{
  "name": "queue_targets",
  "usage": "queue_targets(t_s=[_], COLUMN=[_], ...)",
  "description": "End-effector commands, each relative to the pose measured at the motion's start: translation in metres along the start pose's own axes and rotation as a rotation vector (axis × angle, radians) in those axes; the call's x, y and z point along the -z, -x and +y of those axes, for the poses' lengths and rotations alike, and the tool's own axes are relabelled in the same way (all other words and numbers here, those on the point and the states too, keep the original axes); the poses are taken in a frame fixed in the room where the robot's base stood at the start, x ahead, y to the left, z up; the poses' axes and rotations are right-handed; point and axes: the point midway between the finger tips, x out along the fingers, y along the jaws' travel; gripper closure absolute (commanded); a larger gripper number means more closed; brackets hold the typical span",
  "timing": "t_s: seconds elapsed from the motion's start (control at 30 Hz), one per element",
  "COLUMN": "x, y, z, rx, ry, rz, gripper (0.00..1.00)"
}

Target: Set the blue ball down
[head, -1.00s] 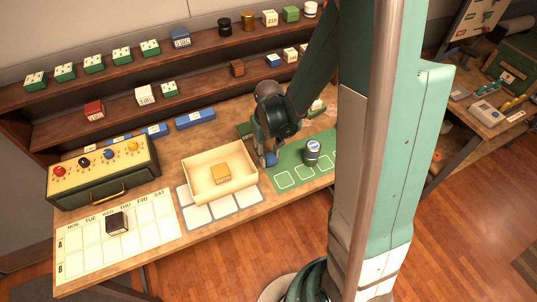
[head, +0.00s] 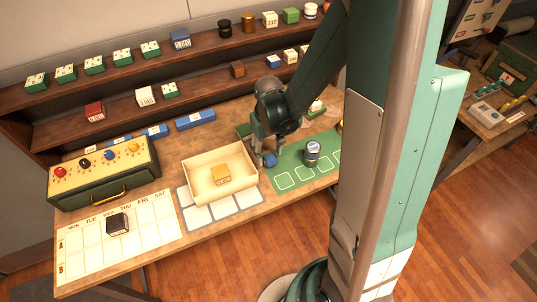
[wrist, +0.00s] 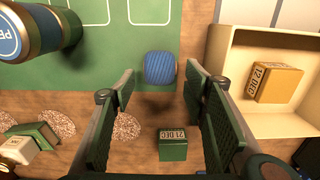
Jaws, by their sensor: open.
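The blue ball (wrist: 160,68) rests at the edge of the green mat (wrist: 100,75), next to the wooden table top. In the head view the ball (head: 270,159) sits just below my fingertips, to the right of the cream tray. My gripper (wrist: 159,88) is open, with one finger to each side of the ball's line in the wrist view. The fingers do not appear to touch the ball. In the head view my gripper (head: 264,146) is upright over the ball, and the arm hides part of the mat behind it.
The cream tray (head: 197,192) holds a yellow block marked 12 DEC (wrist: 273,82). A blue-labelled can (head: 312,152) stands on the mat. A green block marked 21 DEC (wrist: 173,145) lies near the fingers. A calendar sheet (head: 91,259) lies at left.

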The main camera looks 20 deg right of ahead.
Motion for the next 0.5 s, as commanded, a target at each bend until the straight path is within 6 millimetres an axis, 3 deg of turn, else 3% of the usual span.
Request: queue_targets(t_s=[0.5], x=[0.0], y=[0.054], z=[0.0], rx=[0.0], ry=[0.0], rz=[0.0], gripper=[0.55])
